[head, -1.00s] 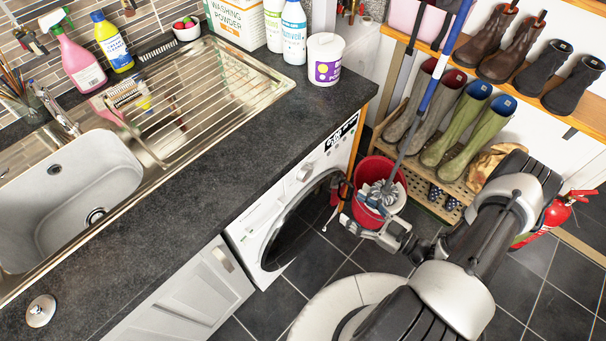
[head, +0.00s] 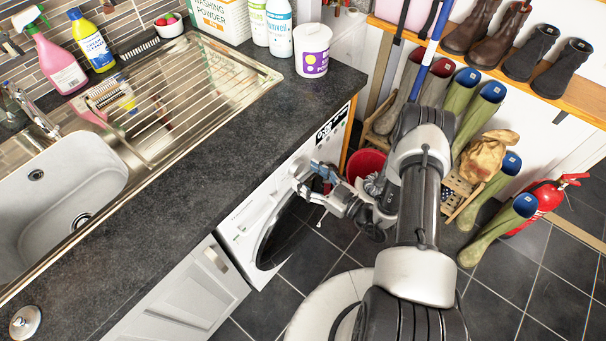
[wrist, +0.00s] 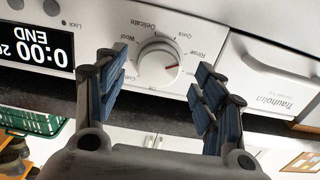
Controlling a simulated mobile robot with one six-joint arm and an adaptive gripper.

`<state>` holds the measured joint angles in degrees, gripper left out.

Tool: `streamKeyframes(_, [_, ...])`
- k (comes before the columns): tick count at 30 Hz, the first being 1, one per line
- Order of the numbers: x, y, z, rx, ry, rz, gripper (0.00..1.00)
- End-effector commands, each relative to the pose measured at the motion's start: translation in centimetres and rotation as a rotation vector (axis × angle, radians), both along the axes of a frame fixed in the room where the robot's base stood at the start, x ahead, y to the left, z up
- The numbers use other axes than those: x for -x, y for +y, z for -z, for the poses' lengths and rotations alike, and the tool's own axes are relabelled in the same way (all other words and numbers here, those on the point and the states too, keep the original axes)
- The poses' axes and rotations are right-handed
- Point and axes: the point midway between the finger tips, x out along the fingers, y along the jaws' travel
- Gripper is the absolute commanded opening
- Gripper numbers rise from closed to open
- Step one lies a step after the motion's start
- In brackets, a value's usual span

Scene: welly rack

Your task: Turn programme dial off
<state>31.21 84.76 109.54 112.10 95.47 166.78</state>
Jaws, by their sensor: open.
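The programme dial (wrist: 158,62) is a round silver-white knob on the washing machine's panel, seen upside down in the wrist view. Its red mark is at the lower right of the knob, on the side toward my right finger. Labels around it include Wool, Delicate, Quick, Rinse and, small below, what looks like Off. My gripper (wrist: 158,82) is open, with one finger on each side of the dial in the picture; contact cannot be told. In the head view my gripper (head: 322,176) is at the front of the washing machine (head: 236,226) and hides the dial.
The display (wrist: 33,45) reads END and 0:00. The detergent drawer (wrist: 265,75) is beside the dial. A dark worktop (head: 200,150) overhangs the machine. A red bucket (head: 366,162) stands close to my gripper. Wellies (head: 500,228) and a fire extinguisher (head: 541,200) are at the right.

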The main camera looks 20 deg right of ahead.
Motion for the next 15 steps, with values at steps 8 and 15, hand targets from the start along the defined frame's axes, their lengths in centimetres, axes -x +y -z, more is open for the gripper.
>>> streamKeyframes(8, [-1.9,1.3,0.0,0.000,-0.001,0.001,0.63])
streamKeyframes(15, [-2.0,1.3,0.0,0.001,-0.001,0.002,0.63])
